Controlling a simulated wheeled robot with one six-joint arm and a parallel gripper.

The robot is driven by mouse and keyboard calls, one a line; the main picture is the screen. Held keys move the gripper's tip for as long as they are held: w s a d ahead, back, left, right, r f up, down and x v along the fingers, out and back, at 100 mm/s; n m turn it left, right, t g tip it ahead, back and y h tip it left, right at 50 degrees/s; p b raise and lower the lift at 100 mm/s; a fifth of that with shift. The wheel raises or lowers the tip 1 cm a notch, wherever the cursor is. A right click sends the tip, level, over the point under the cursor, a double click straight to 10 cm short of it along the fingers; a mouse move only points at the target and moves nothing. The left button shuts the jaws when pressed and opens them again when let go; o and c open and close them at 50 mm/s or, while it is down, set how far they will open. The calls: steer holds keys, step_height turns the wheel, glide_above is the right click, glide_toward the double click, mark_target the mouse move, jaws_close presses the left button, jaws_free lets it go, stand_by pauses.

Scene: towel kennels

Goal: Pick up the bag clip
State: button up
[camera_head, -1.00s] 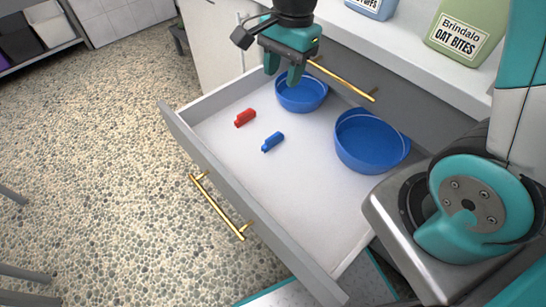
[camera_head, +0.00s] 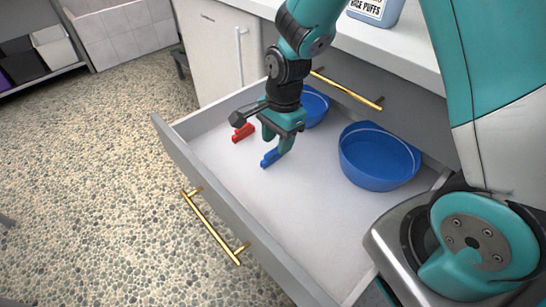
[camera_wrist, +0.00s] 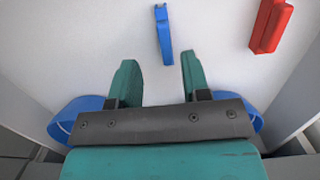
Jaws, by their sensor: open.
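A small blue clip (camera_head: 270,158) lies on the white floor of the open drawer. In the wrist view the blue clip (camera_wrist: 163,34) lies ahead, with its near end roughly between my fingertips. A similar red clip (camera_head: 243,132) lies to its left; in the wrist view the red clip (camera_wrist: 270,26) is at the upper right, outside the fingers. Which one is the bag clip I cannot tell for certain. My gripper (camera_head: 276,141) is open and empty, low over the drawer beside the blue clip. In the wrist view the gripper fingers (camera_wrist: 158,62) are spread apart.
A large blue bowl (camera_head: 378,165) sits in the drawer to the right. A smaller blue bowl (camera_head: 316,105) is partly hidden behind my gripper. The drawer front (camera_head: 218,200) has a gold handle. The drawer's middle and near floor are clear. A counter with a container (camera_head: 376,8) is behind.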

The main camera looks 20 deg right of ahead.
mark_target(273, 151)
steer(key=f, duration=0.2)
steer(key=a+f+b, duration=0.1)
steer(key=f, duration=0.2)
steer(key=shift+w+b, duration=0.15)
steer(key=shift+b, duration=0.15)
jaws_close()
steer(key=shift+r, duration=0.1)
